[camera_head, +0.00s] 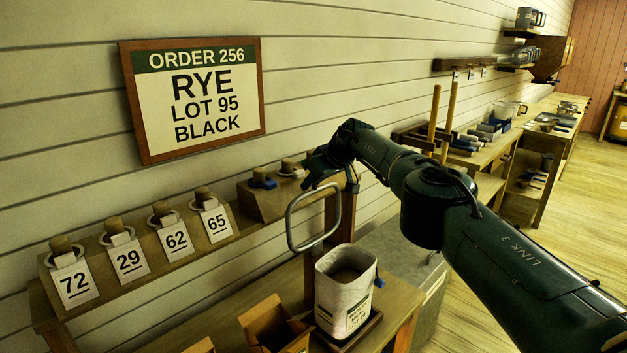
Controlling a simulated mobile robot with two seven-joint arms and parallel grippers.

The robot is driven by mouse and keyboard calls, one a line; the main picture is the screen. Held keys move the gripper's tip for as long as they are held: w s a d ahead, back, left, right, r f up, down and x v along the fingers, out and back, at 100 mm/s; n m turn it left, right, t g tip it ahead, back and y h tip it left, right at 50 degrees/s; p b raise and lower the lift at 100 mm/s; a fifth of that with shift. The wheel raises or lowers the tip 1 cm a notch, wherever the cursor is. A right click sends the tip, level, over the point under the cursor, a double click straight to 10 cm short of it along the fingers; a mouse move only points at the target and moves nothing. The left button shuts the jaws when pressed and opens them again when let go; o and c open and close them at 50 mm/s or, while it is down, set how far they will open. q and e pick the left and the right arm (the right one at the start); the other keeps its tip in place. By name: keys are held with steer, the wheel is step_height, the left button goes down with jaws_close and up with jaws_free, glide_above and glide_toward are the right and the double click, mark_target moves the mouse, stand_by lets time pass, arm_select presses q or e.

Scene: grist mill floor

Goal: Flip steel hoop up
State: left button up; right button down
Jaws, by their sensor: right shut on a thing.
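The steel hoop (290,224) is a grey rounded loop. It stands steeply tilted above and behind the left rim of an open white sack (335,300). The dark green right arm comes in from the right, and my right gripper (311,184) is at the hoop's upper edge, shut on it. The fingertips are small and dark here, so the exact contact is hard to make out. How the hoop is fixed at its lower end I cannot tell. My left gripper is not in view.
The sack stands on a dark tray (357,333) on the wooden bench. Open cardboard boxes (275,326) are to its left. A sloped rack (140,262) holds stoppered items with number tags 72, 29, 62 and 65. An order sign (195,98) hangs above. A longer workbench (500,145) runs behind.

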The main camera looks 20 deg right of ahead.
steer(key=shift+a, duration=0.1)
steer(key=c, duration=1.2)
jaws_free()
steer(key=shift+w+f, duration=0.1)
steer(key=shift+w, duration=0.05)
steer(key=shift+o, duration=0.2)
steer(key=shift+s+d+r, duration=0.25)
steer(key=shift+s+r, duration=0.05)
steer(key=shift+r, duration=0.35)
steer(key=b+v, duration=0.1)
steer(key=v, duration=1.1)
steer(key=shift+f+b, duration=0.2)
steer(key=shift+b, duration=0.1)
steer(key=shift+s, duration=0.1)
